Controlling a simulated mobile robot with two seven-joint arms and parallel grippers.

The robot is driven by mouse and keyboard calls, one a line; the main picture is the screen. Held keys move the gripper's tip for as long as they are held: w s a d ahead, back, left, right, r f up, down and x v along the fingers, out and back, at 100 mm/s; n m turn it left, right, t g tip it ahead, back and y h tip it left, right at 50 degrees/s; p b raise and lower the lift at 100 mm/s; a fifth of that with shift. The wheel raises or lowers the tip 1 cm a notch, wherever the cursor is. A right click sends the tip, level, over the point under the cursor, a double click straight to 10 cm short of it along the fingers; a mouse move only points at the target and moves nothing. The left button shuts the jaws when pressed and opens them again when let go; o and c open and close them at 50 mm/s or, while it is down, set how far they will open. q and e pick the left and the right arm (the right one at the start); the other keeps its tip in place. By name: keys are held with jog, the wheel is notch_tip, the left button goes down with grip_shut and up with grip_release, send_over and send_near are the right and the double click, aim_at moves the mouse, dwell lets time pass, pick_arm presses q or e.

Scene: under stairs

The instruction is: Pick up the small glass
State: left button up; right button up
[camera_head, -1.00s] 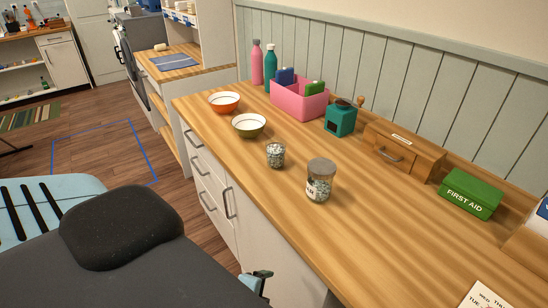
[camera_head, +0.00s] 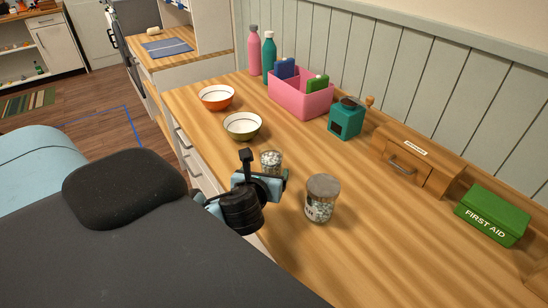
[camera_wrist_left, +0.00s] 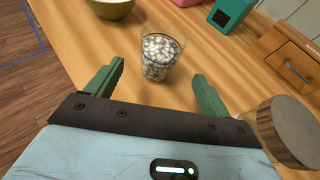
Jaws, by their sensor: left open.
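The small glass (camera_head: 271,160), a clear tumbler filled with pale beads, stands upright on the wooden counter near its front edge. In the head view my left gripper (camera_head: 262,180) is just in front of it and hides its lower part. In the left wrist view the glass (camera_wrist_left: 160,56) stands ahead of the fingertips, roughly centred between them. My left gripper (camera_wrist_left: 158,84) is open, its two green fingers spread and empty. My right gripper is not in view.
A lidded jar (camera_head: 321,198) stands close to the right of the glass. A green bowl (camera_head: 242,127) and an orange bowl (camera_head: 216,98) are behind it. Further back are a pink bin (camera_head: 300,101), a teal box (camera_head: 346,120), a wooden drawer box (camera_head: 415,160) and a first aid box (camera_head: 491,215).

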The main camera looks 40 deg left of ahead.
aim_at(269, 169)
pick_arm(q)
jog(key=shift+s, duration=0.1)
jog(key=shift+x, duration=1.2)
jog(key=shift+f+x, duration=0.25)
jog(key=shift+x, duration=1.05)
jog(key=shift+f+x, duration=0.25)
jog(key=shift+x, duration=1.05)
jog(key=shift+s+d, duration=0.1)
jog(key=shift+s, duration=0.1)
jog(key=c, duration=1.3)
jog(key=shift+r, duration=0.2)
